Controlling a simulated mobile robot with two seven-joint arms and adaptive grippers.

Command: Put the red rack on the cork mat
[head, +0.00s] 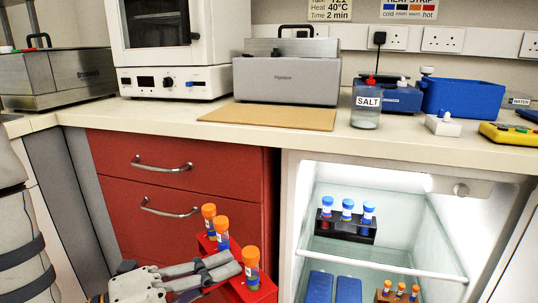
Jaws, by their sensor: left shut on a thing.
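The red rack (264,291) is at the lower middle of the head view, in front of the red drawers, below the worktop. It bears several tubes with orange caps (221,223). My left gripper (230,265) comes in from the lower left and is shut on the rack; its fingers hide part of the rack and tubes. The cork mat (268,117) lies flat on the worktop in front of a grey metal bath, apart from the rack, and its visible surface is bare. My right gripper is not in view.
A salt jar (366,107) stands just right of the mat. A grey bath (286,81) stands behind it and a white oven (165,50) to its left. Below the worktop is an open lit fridge with a black rack (345,231). Drawer handles (170,211) stick out.

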